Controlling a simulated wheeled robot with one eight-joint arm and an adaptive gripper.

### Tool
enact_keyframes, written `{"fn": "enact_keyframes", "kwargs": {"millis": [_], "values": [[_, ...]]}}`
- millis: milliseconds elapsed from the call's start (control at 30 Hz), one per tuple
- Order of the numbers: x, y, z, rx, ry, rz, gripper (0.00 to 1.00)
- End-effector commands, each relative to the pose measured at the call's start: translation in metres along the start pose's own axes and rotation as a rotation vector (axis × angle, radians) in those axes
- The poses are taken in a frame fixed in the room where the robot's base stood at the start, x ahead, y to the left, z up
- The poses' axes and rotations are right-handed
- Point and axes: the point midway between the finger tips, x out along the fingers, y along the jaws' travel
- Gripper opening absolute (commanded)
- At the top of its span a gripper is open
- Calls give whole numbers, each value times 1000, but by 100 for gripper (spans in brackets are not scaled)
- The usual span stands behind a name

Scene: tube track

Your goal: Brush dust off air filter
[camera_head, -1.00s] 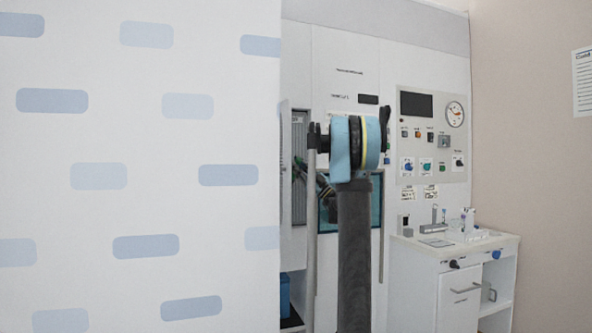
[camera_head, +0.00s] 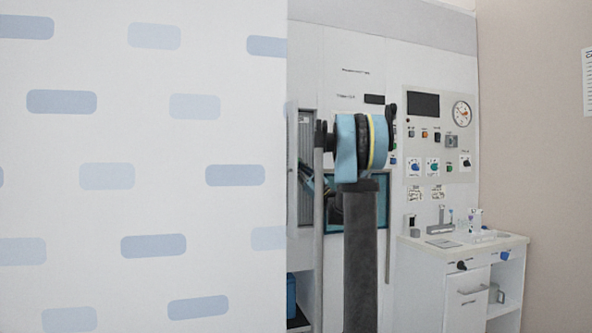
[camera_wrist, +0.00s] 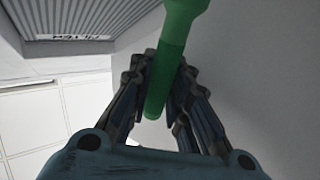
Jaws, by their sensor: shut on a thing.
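My gripper (camera_wrist: 160,82) is shut on a green brush handle (camera_wrist: 172,62) in the wrist view. The handle runs up between the fingers and out of the top of the picture, so its brush end is out of sight. The air filter (camera_wrist: 95,14), a grey ribbed panel with a label strip along its edge, is at the upper left of that view. The handle and filter look apart in the picture, but I cannot tell whether the hidden end touches it. In the head view, the filter (camera_head: 306,135) shows in the cabinet opening, while my arm hides most of my gripper.
A white wall with blue dashes (camera_head: 140,210) fills the left of the head view. A control panel (camera_head: 440,135) with a gauge hangs at the right. Below it, a white counter (camera_head: 470,244) holds small instruments.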

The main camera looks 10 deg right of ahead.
Motion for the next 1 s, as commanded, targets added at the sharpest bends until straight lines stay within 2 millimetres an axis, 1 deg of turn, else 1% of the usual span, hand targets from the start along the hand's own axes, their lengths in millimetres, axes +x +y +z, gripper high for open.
{"fn": "enact_keyframes", "kwargs": {"millis": [333,633,1000], "values": [[-1,2,0,-1,0,0,0],[-8,14,1,-2,0,0,0],[-14,22,1,-1,-1,1,0]]}}
